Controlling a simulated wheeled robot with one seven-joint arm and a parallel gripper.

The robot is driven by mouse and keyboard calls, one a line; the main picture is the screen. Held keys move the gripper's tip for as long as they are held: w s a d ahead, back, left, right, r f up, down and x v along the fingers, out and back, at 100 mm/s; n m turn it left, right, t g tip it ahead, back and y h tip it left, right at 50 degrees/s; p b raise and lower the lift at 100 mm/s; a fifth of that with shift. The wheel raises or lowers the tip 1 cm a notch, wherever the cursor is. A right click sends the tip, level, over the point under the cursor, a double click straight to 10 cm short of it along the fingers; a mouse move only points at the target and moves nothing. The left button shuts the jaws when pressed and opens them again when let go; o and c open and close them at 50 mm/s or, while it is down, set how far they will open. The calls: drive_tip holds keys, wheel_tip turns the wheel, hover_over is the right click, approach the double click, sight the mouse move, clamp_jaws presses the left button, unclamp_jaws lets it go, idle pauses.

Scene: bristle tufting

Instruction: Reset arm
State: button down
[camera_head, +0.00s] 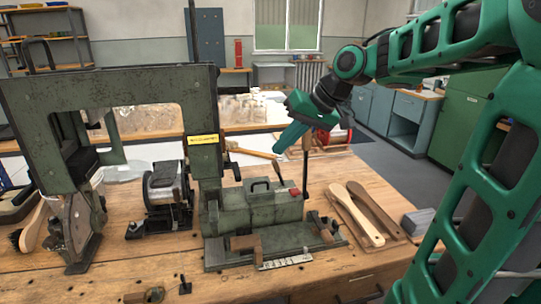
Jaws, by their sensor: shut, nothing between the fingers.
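My green arm comes in from the right side of the camera_head view and bends down toward the bench. My gripper (287,143) is shut and empty. It points down and to the left, above the back part of the wooden workbench (335,285), behind the green-grey machine base. A dark upright rod with a wooden upper part stands just right of the gripper in the picture. I cannot tell whether the gripper touches anything.
A large green-grey tufting machine (205,130) fills the left and middle of the bench. Two wooden brush handles (355,214) lie to its right, near a grey block (418,221). Brushes (33,226) lie at the left. Cabinets (408,118) stand behind, with open floor before them.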

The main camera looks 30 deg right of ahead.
drive_tip(key=shift+s+d+r, duration=0.15)
drive_tip(key=shift+s+r, duration=0.05)
drive_tip(key=shift+r, duration=0.1)
drive_tip(key=s+d+f+m+g+h, duration=0.2)
drive_tip(key=s+f, duration=0.5)
drive_tip(key=s, duration=0.6)
drive_tip(key=s+d+f+m+g+h, duration=0.2)
drive_tip(key=s+d+f, duration=0.4)
drive_tip(key=s, duration=0.7)
wheel_tip(320, 180, down, 2)
drive_tip(key=shift+s+d+f+m+g, duration=0.15)
drive_tip(key=shift+s+m+g, duration=0.3)
drive_tip(key=shift+g, duration=0.55)
drive_tip(key=shift+w, duration=0.1)
drive_tip(key=shift+w+d+f+h, duration=0.1)
drive_tip(key=shift+w+f+h, duration=0.15)
drive_tip(key=shift+w, duration=0.4)
